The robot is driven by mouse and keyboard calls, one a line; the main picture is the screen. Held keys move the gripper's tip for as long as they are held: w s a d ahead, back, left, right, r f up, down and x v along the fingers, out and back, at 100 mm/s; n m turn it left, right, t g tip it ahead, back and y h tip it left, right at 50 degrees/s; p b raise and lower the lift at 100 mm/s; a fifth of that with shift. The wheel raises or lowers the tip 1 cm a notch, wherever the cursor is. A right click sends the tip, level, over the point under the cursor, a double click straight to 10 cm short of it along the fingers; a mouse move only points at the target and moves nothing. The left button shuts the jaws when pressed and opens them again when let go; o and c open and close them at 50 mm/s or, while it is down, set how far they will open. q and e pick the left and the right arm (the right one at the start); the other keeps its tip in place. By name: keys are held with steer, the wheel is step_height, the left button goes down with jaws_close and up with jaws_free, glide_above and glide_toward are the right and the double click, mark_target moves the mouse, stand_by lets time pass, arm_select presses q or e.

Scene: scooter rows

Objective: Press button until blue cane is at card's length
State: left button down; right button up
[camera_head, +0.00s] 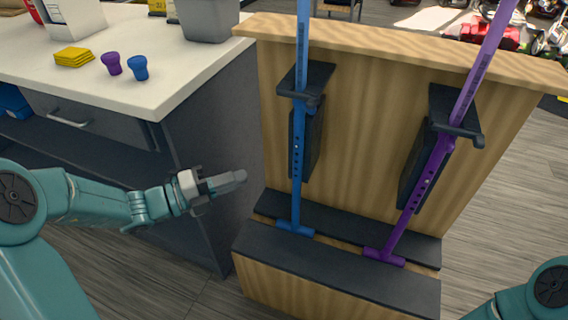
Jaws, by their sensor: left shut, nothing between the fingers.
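A blue cane (299,130) stands upright on the left of a wooden stand (350,60), held by a black bracket (306,78). A row of holes runs down its shaft; I cannot make out the button. A purple cane (440,150) leans a little on the right in another bracket. No card with a readable length shows. My left gripper (240,176) is shut and empty, in front of the grey counter side and left of the blue cane, apart from it. Only a teal part of my right arm shows at the bottom right; its gripper is out of view.
A white counter (180,70) on the left carries yellow pads (74,57), a purple cup-shaped piece (112,63), a blue one (138,68) and a grey bin (208,18). A black-topped step (330,265) fronts the stand. Open floor lies to the right.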

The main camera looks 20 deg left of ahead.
arm_select(q)
steer(key=b, duration=0.3)
glide_toward(297, 147)
steer(key=shift+x, duration=3.2)
steer(key=shift+s+d+f, duration=0.1)
steer(key=shift+s+d, duration=0.1)
